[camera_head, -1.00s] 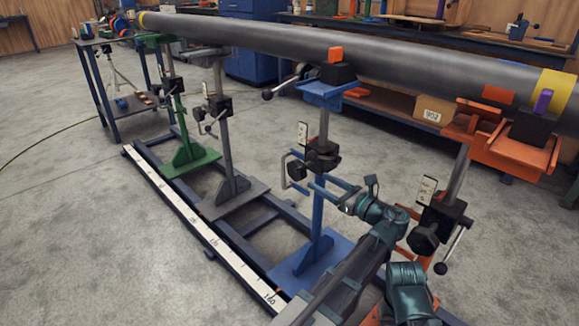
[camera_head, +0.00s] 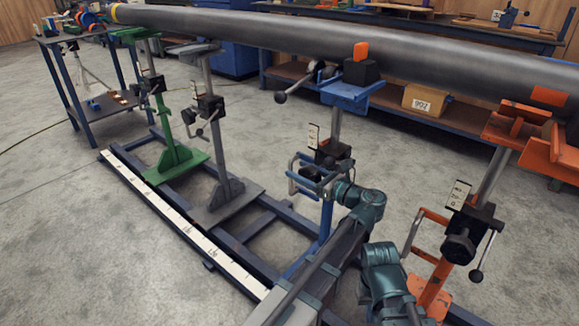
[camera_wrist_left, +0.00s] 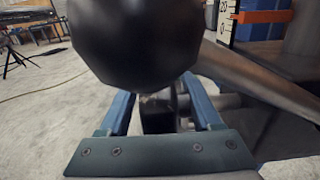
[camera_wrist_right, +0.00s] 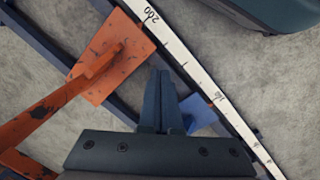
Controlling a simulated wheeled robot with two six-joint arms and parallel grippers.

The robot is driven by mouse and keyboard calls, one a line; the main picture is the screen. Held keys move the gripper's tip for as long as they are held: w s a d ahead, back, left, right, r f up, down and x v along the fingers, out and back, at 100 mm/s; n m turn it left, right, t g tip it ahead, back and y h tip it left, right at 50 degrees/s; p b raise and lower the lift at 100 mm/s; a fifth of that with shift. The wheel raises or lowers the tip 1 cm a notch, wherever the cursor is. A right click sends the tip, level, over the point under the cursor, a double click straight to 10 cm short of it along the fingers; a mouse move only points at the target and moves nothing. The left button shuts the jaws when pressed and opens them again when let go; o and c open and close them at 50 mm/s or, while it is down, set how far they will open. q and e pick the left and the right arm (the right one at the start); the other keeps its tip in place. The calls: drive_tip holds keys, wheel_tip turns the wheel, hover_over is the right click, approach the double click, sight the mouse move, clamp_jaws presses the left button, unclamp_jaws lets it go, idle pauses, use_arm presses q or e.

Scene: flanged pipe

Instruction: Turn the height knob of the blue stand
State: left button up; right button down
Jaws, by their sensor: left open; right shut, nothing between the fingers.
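The blue stand (camera_head: 350,92) supports the pipe (camera_head: 300,36) with its top plate. Its black clamp block (camera_head: 333,151) sits midway up the post, with a dark knob (camera_head: 310,173) on its left side, partly covered by my gripper. My left gripper (camera_head: 303,177) is open at this knob. In the left wrist view its two blue fingers (camera_wrist_left: 163,110) stand on either side of a dark part; contact cannot be told. A large black ball (camera_wrist_left: 140,38) on a grey rod hangs close before that camera. My right gripper (camera_wrist_right: 160,98) is shut and empty above the floor frame.
The orange stand (camera_head: 460,240) with its knob and lever is right of my arms. A grey stand (camera_head: 213,110) and a green stand (camera_head: 155,90) are to the left. The scaled rail (camera_head: 180,220) runs along the floor frame. Open floor lies to the left.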

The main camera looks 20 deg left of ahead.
use_arm(q)
drive_tip(key=shift+a, duration=0.1)
clamp_jaws()
drive_tip(key=h+p, duration=0.1)
drive_tip(key=p, duration=0.2)
drive_tip(key=shift+r+g+h+p, duration=0.1)
drive_tip(key=shift+g+h+p, duration=0.2)
drive_tip(key=shift+g+p, duration=0.1)
drive_tip(key=shift+f+h+p, duration=0.45)
drive_tip(key=shift+h+p, duration=0.05)
unclamp_jaws()
